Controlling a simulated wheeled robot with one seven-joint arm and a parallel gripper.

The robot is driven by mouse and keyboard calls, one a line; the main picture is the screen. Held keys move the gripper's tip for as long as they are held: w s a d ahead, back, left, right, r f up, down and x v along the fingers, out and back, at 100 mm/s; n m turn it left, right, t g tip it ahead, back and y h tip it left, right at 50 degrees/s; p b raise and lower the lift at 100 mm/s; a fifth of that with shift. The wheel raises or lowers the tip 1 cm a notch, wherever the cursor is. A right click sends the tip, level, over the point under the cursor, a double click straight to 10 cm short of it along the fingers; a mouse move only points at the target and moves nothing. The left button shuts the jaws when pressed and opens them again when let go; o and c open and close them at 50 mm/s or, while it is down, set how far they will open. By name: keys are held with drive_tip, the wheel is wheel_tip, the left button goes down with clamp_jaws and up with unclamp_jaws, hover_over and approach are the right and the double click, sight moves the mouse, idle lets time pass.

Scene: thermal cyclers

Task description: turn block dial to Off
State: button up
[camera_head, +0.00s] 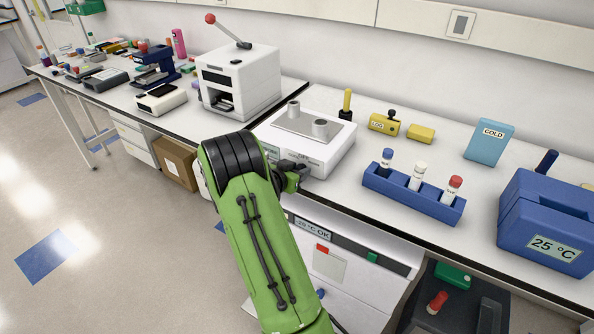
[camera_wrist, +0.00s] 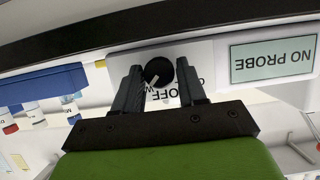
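The block dial (camera_wrist: 158,72) is a round black knob with a pale pointer line. It is on a white panel in the wrist view, which shows the panel upside down. The pointer slants toward the picture's lower left. The word OFF (camera_wrist: 168,95) is printed beside the knob, partly hidden. My gripper (camera_wrist: 159,70) is open, with one black finger on each side of the knob; I cannot tell whether they touch it. In the head view my gripper (camera_head: 291,174) is at the front of a white block unit (camera_head: 335,153), and the dial is hidden.
A NO PROBE display (camera_wrist: 273,58) is beside the dial. A blue tube rack (camera_head: 412,195) and a blue 25 °C box (camera_head: 540,230) stand right of the unit. A white machine with a red-knobbed lever (camera_head: 240,85) stands to its left. A yellow LOG block (camera_head: 383,124) is behind.

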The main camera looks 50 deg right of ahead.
drive_tip(key=c, duration=0.6)
drive_tip(key=shift+c, duration=0.2)
drive_tip(key=shift+n, duration=0.3)
drive_tip(key=shift+w+n+g+b, duration=0.25)
drive_tip(key=shift+n+g+b, duration=0.2)
drive_tip(key=shift+n+g, duration=0.65)
drive_tip(key=shift+w+f+n+g+h, duration=0.15)
drive_tip(key=shift+n+g+h, duration=0.6)
drive_tip(key=shift+n, duration=0.85)
drive_tip(key=o, duration=1)
drive_tip(key=shift+a, duration=0.1)
drive_tip(key=shift+o, duration=0.2)
drive_tip(key=shift+a, duration=0.15)
